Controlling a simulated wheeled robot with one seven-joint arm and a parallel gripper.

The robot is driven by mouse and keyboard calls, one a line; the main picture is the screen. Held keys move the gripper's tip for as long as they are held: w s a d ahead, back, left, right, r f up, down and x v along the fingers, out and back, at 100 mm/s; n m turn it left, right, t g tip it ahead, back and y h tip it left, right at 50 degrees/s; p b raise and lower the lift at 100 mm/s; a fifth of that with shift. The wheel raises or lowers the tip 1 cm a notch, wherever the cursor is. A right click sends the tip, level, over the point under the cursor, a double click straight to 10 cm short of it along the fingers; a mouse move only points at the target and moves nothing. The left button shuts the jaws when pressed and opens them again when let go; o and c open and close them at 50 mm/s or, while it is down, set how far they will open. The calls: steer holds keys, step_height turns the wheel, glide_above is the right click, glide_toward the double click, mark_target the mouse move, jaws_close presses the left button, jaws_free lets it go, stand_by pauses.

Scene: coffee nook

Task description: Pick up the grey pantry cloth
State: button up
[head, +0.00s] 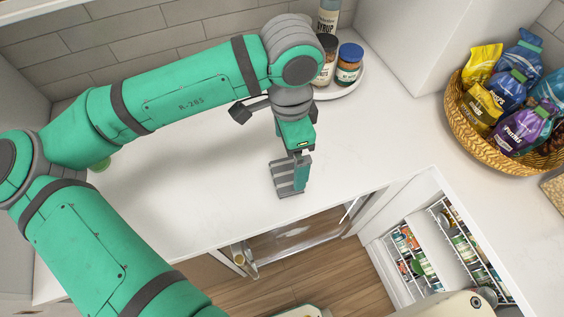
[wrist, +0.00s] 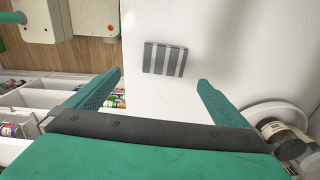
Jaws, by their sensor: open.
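The grey pantry cloth (wrist: 165,60), a small folded piece with light and dark stripes, lies on the white counter. In the head view the cloth (head: 283,180) is near the counter's front edge, partly covered by my gripper (head: 300,165). In the wrist view my gripper (wrist: 159,78) is open, with its two green fingers spread apart and nothing between them. The cloth shows beyond the fingertips, roughly centred between them. I cannot tell the exact height of the fingers above it.
A round white tray (head: 354,88) with jars and a syrup bottle (head: 328,16) stands at the back. A wicker basket (head: 468,135) of snack bags is at the right. Open storage with wire racks (head: 405,262) is below the counter. The counter left of the cloth is mostly clear.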

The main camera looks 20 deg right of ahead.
glide_above(287, 175)
steer(key=f, duration=0.5)
steer(key=shift+s+a+f, duration=0.15)
steer(key=shift+s, duration=0.15)
steer(key=shift+w+f, duration=0.2)
steer(key=shift+f, duration=1.15)
steer(key=shift+w+f, duration=0.15)
steer(key=shift+f, duration=1.2)
steer(key=c, duration=1.1)
